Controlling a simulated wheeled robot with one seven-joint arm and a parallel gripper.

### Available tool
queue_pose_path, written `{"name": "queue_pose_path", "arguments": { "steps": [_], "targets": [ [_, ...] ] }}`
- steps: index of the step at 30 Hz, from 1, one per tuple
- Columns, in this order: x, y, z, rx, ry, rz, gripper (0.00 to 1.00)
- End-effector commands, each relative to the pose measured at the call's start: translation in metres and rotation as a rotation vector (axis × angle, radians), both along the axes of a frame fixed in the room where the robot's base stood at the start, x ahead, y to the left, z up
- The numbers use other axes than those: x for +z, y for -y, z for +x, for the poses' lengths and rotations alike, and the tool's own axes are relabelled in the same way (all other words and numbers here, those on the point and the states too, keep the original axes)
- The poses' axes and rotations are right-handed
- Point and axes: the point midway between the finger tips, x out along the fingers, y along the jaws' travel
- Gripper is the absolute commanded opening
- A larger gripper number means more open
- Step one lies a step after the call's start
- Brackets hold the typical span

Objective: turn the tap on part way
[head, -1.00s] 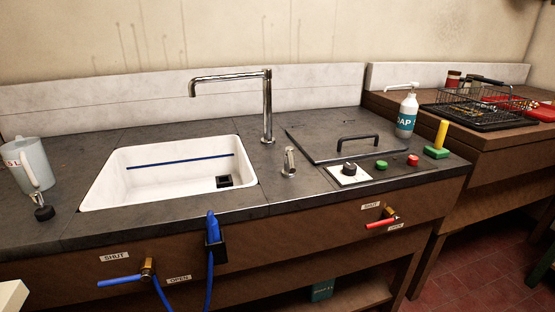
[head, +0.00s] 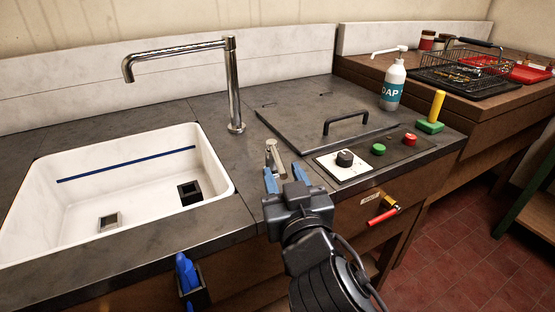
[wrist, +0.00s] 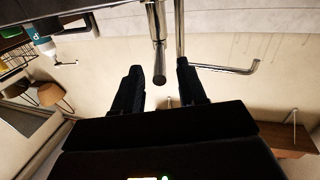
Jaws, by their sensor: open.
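The chrome tap, with its tall spout (head: 234,90), stands behind the white sink. Its short separate lever post (head: 273,157) rises from the dark counter to the right of the sink. My gripper (head: 285,178) is open and empty just in front of this lever. In the wrist view, which looks upside down, the lever (wrist: 160,72) hangs from the top, in line with the gap between my two dark fingers; I cannot tell whether its end is between them. The spout (wrist: 228,68) shows behind the right finger.
The white sink (head: 140,165) is at left, with a blue line along its wall. Right of the lever are a lid with a black handle (head: 346,120), a black knob (head: 344,158), green and red buttons, and a soap bottle (head: 394,85). A red-handled valve (head: 383,215) sits on the front.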

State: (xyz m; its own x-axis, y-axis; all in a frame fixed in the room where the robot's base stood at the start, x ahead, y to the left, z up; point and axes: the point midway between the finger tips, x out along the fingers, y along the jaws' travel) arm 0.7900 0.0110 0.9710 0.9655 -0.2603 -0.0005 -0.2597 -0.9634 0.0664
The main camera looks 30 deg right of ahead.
Motion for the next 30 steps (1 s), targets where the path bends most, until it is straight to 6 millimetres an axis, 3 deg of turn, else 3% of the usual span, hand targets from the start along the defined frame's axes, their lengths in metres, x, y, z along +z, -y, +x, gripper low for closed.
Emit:
{"name": "queue_pose_path", "arguments": {
  "steps": [3, 9, 19, 30],
  "targets": [
    [0.002, 0.005, 0.018, -0.001, 0.001, 0.0, 0.41],
    [0.001, 0.01, 0.036, -0.001, 0.001, 0.0, 0.41],
    [0.0, 0.011, 0.039, 0.0, 0.0, 0.0, 0.41],
    [0.0, 0.011, 0.039, 0.0, 0.0, 0.0, 0.06]
  ]
}}
